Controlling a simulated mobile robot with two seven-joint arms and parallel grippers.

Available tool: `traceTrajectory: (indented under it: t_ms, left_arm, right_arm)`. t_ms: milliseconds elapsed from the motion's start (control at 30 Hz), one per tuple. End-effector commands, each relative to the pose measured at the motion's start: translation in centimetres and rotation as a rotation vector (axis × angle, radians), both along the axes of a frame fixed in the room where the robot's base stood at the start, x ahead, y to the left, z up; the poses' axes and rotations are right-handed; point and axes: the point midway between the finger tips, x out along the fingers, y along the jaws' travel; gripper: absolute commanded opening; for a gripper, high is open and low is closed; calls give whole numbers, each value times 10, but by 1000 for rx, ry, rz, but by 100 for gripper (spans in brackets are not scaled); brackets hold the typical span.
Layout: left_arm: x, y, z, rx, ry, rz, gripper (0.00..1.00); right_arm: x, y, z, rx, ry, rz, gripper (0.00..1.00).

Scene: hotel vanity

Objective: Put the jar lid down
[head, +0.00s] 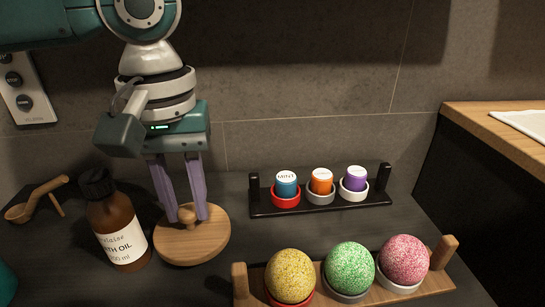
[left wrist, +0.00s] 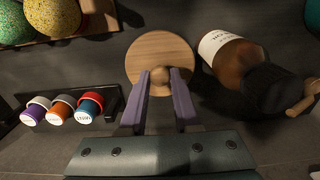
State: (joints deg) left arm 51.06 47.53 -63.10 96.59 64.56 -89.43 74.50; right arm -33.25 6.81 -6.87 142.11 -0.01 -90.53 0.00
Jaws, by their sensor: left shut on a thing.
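The jar lid (head: 191,243) is a round wooden disc with a small knob on top. It also shows in the left wrist view (left wrist: 160,50). My left gripper (head: 187,214) points down with its purple fingers shut on the lid's knob. In the left wrist view the gripper (left wrist: 160,78) has one finger on each side of the knob. The lid looks level, at or just above the dark counter; I cannot tell whether it touches. My right gripper is not in view.
A brown bath oil bottle (head: 118,230) stands close left of the lid. A black rack (head: 320,207) with small capped pots is to the right. A wooden rack (head: 418,285) with yellow, green and pink balls is at front right. A wooden scoop (head: 36,199) lies at left.

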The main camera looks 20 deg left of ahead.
Motion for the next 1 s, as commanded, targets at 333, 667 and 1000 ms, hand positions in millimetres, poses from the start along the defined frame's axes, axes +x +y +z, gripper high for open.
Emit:
traceTrajectory:
  t_ms: [333,667,1000]
  left_arm:
    - [0,0,-10,1,-1,0,0]
    - [0,0,-19,0,0,-1,0]
    - [0,0,-19,1,-1,-1,60]
  right_arm:
    - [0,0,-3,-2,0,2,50]
    - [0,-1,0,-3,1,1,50]
    - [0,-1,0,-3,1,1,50]
